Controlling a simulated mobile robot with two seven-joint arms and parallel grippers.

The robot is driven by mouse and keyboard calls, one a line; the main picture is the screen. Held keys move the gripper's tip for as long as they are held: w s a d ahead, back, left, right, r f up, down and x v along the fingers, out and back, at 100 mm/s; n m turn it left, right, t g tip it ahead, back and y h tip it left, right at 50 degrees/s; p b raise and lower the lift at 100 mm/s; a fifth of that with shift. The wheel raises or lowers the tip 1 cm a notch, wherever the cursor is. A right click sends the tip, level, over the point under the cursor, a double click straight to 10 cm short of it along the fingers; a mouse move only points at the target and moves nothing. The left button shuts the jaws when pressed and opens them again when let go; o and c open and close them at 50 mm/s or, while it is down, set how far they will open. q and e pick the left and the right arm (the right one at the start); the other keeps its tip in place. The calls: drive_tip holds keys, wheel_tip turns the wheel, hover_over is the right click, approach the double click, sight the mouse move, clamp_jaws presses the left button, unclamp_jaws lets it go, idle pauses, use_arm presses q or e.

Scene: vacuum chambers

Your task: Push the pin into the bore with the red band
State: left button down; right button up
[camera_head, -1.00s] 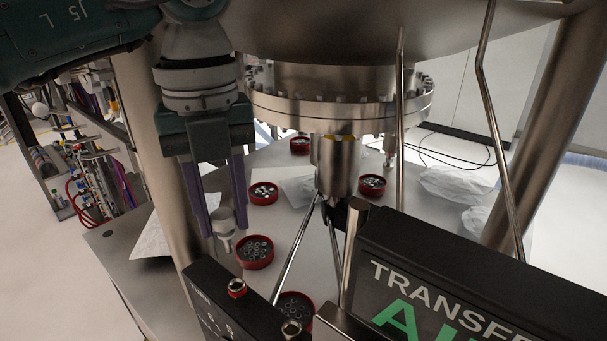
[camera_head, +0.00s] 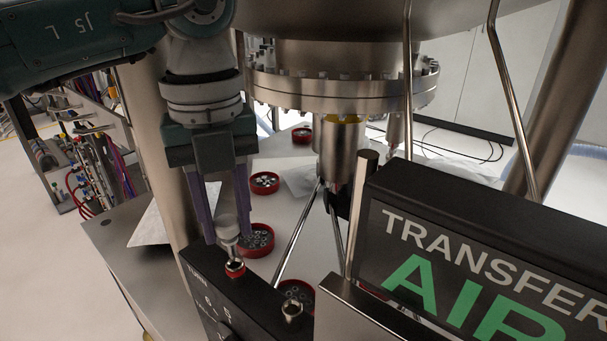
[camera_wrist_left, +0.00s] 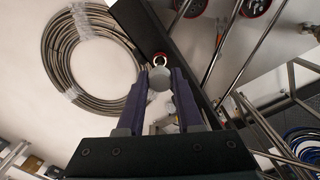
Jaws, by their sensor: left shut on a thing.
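My left gripper (camera_head: 229,228) is shut on a pale metal pin (camera_head: 229,231), which points down with a slight tilt. The gripper is just above a black box (camera_head: 208,292). The bore with the red band (camera_head: 235,270) is a metal collar on top of the box, at its far end. The pin's lower tip is at this bore's mouth; I cannot tell whether it has entered. In the left wrist view the pin's round head (camera_wrist_left: 160,78) sits between the purple fingers, with the bore's bright rim (camera_wrist_left: 160,59) just beyond. My right gripper is not in view.
A large TRANSFER AIR sign box (camera_head: 480,250) fills the lower right. Thin metal rods (camera_head: 297,235) and red trays of small parts (camera_head: 257,240) stand behind. A steel chamber flange (camera_head: 340,92) is overhead.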

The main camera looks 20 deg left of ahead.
sight(230, 243)
use_arm(q)
drive_tip(key=shift+f, duration=0.45)
idle(0.9)
drive_tip(key=shift+f+b, duration=1.2)
drive_tip(key=shift+f, duration=0.3)
idle(1.1)
drive_tip(key=shift+c, duration=2.4)
unclamp_jaws()
drive_tip(key=shift+r+p, duration=3.2)
drive_tip(key=shift+r, duration=0.35)
drive_tip(key=shift+s, duration=0.1)
